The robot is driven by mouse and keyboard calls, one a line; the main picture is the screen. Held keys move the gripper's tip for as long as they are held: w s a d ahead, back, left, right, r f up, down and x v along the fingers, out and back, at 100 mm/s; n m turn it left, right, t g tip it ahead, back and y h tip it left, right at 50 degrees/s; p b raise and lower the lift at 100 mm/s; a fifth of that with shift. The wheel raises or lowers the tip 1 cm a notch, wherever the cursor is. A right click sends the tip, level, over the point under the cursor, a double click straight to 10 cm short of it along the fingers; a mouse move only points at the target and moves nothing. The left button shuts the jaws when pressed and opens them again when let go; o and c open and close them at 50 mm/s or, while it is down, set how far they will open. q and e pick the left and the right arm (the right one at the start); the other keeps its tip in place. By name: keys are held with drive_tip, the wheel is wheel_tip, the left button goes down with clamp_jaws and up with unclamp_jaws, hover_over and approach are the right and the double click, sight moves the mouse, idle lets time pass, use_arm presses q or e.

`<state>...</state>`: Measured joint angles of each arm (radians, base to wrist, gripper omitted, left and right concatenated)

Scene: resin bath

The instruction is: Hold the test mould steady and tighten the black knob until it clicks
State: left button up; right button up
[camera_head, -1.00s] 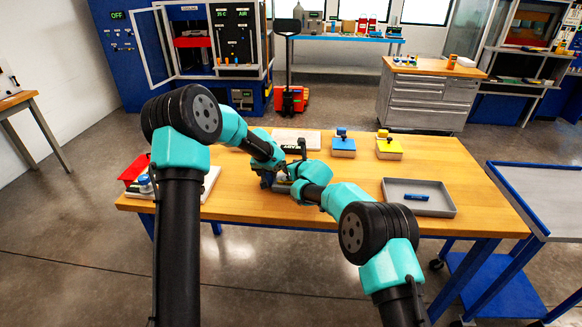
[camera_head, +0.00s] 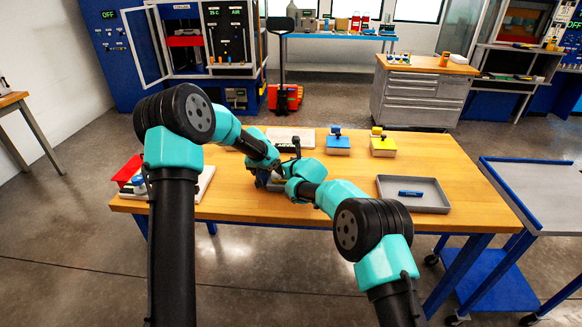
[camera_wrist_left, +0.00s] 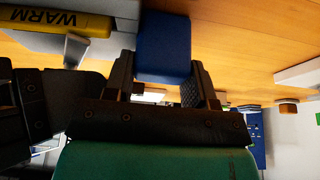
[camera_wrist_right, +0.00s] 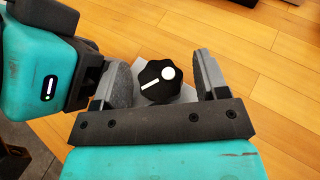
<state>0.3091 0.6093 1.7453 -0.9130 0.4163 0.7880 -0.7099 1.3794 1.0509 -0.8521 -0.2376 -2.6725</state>
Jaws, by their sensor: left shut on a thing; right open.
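My left gripper (camera_wrist_left: 160,70) is shut on a blue block (camera_wrist_left: 163,40), seen between its fingers in the left wrist view. I take this block as part of the test mould, whose body is mostly hidden by my arms in the head view. The black knob (camera_wrist_right: 157,82) is lobed, with a white bar and a white dot on top, over a grey surface (camera_wrist_right: 185,93). My right gripper (camera_wrist_right: 162,66) is open, with one finger on each side of the knob. I see gaps, at least on the right side.
The wooden table (camera_head: 450,170) carries a blue-topped block (camera_head: 338,142), a yellow block (camera_head: 383,146) and a grey tray (camera_head: 436,188) with a blue item (camera_head: 411,193). A red bin (camera_head: 127,170) is at the left. A yellow "WARM" label (camera_wrist_left: 55,20) is close to my left gripper.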

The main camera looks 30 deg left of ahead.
drive_tip(key=v, duration=1.2)
idle(0.5)
use_arm(q)
drive_tip(key=o, duration=1.4)
drive_tip(key=shift+r, duration=0.15)
drive_tip(key=v, duration=1.1)
drive_tip(key=shift+s+d+r, duration=0.1)
drive_tip(key=shift+s+r, duration=0.15)
drive_tip(key=shift+r, duration=0.1)
use_arm(e)
drive_tip(key=shift+a, duration=0.1)
